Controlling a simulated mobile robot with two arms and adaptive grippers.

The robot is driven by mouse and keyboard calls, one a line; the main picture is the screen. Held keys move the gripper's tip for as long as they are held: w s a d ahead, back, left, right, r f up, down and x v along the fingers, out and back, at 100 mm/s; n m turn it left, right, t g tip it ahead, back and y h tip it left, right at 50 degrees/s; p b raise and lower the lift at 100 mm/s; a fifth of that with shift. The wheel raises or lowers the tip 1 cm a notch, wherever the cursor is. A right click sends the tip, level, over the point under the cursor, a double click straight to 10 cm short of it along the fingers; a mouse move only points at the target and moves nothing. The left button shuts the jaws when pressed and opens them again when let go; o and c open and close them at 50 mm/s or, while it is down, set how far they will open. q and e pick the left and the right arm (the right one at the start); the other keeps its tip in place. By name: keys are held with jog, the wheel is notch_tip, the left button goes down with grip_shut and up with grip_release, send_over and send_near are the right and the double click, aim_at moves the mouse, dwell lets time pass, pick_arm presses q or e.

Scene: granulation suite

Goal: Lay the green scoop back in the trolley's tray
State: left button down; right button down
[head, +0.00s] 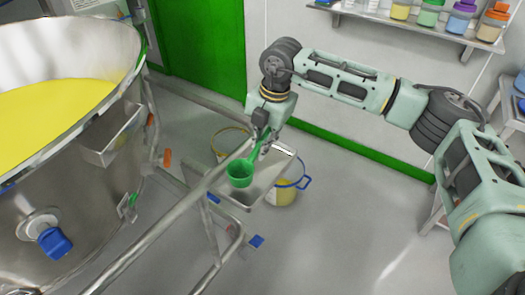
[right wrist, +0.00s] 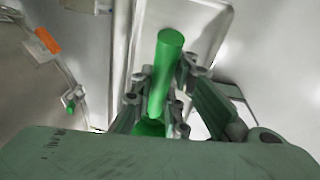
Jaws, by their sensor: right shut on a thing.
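The green scoop (head: 240,173) has a round cup and a straight handle. My right gripper (head: 264,143) is shut on its handle, with the cup hanging down toward the left. In the right wrist view the handle (right wrist: 168,70) stands between the fingers of the gripper (right wrist: 158,105). A shallow metal tray (head: 262,192) on the trolley's rails lies below the gripper, and the scoop overlaps it in the picture. The tray (right wrist: 208,22) also shows behind the handle in the right wrist view. I cannot tell the exact gap between scoop and tray. My left gripper is out of view.
A large steel vessel (head: 75,205) with yellow contents stands at left, with a metal box (head: 108,145) on its side. Metal trolley rails (head: 150,237) cross the front. Buckets (head: 286,194) stand on the floor behind the tray. A shelf of bottles (head: 405,22) is at upper right.

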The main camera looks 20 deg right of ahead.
notch_tip(320, 180, down, 3)
jog(key=shift+r, duration=0.1)
jog(key=shift+f, duration=0.35)
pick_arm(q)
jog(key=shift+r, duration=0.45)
pick_arm(e)
jog(key=c, duration=1.7)
grip_release()
